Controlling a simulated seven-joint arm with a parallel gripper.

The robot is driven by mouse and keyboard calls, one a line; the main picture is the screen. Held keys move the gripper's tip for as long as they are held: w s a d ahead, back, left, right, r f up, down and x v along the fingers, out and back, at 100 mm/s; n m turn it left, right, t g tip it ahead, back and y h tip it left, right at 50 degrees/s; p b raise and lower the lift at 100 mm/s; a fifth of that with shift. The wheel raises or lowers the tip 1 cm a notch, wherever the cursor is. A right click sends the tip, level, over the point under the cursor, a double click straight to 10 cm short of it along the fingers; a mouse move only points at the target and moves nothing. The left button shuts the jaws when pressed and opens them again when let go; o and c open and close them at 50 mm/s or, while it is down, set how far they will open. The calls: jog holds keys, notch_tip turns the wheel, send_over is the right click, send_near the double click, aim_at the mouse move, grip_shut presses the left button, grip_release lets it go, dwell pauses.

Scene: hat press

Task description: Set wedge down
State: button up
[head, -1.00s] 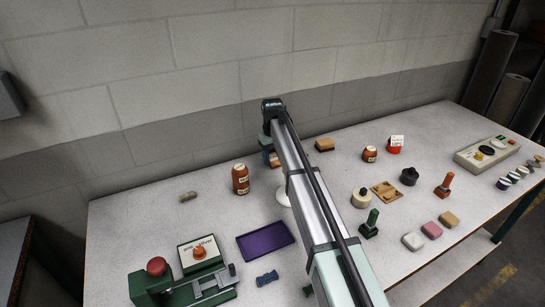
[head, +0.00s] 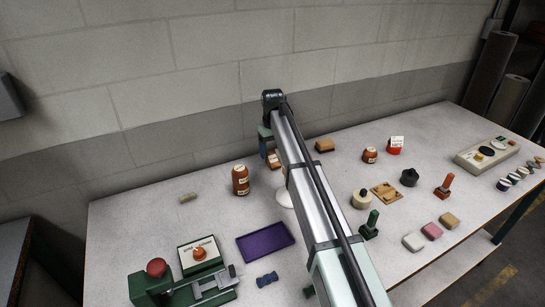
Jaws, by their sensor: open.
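My gripper (head: 264,150) hangs at the far end of my arm near the back of the table. It is open, but its fingertips are small and partly hidden by the arm. A small brown block with a pale face (head: 273,158) is right beside the fingers on the table and partly covered by the arm; it may be the wedge, but its shape is too small to be sure. I cannot tell whether the fingers touch it.
A brown jar (head: 240,180) and a purple tray (head: 265,242) are left of the arm. A green press (head: 185,280) stands front left. A tan block (head: 324,145), small jar (head: 370,155), wooden plate (head: 386,196) and several stamps are to the right. The back left of the table is mostly clear.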

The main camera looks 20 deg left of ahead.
aim_at(273, 157)
notch_tip(273, 157, up, 8)
jog(key=shift+r, duration=0.2)
dwell(0.5)
